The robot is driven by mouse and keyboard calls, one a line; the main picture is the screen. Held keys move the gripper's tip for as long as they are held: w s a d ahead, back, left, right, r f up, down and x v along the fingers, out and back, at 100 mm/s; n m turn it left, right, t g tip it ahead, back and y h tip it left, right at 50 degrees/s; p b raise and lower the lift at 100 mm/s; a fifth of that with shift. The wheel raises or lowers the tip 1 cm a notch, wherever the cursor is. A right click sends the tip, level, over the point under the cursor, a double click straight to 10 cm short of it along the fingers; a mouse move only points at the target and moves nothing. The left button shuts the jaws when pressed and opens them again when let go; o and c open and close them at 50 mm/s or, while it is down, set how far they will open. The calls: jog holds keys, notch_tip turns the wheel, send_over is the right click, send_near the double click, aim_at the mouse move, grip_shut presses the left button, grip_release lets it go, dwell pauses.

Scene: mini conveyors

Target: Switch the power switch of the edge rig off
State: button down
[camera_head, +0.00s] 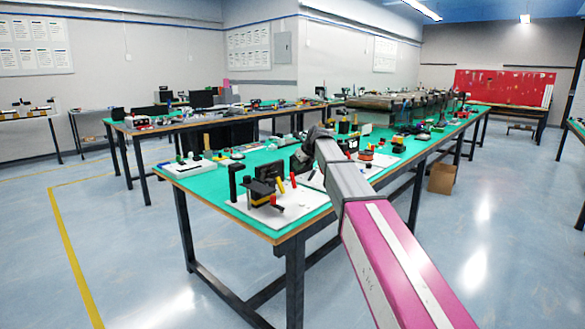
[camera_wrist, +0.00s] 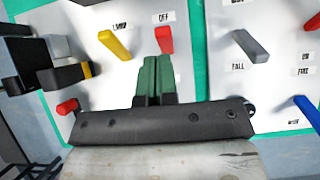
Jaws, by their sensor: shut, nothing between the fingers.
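In the wrist view my gripper (camera_wrist: 151,62) has its two green fingers pressed together and empty. Their tips are just below a red lever (camera_wrist: 165,40), close to it; I cannot tell whether they touch. An OFF label (camera_wrist: 163,16) is just above this lever. A yellow lever (camera_wrist: 115,45) stands to its left. They are on a white board (camera_wrist: 90,22), seemingly the edge rig. Which lever is the power switch is not readable. In the head view a white board (camera_head: 310,198) lies at the green table's near corner; my gripper's fingers are not clear there.
A second white panel (camera_wrist: 222,25) to the right carries a grey lever (camera_wrist: 250,46) by a FALL label and a blue lever (camera_wrist: 307,109). Black blocks (camera_wrist: 25,60) and another red lever (camera_wrist: 67,107) are at left. More rigs crowd the table (camera_head: 265,158) behind.

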jog(key=v, duration=1.1)
jog(key=shift+w+a+r, duration=0.3)
jog(key=shift+a+r, duration=0.05)
jog(key=shift+a, duration=0.05)
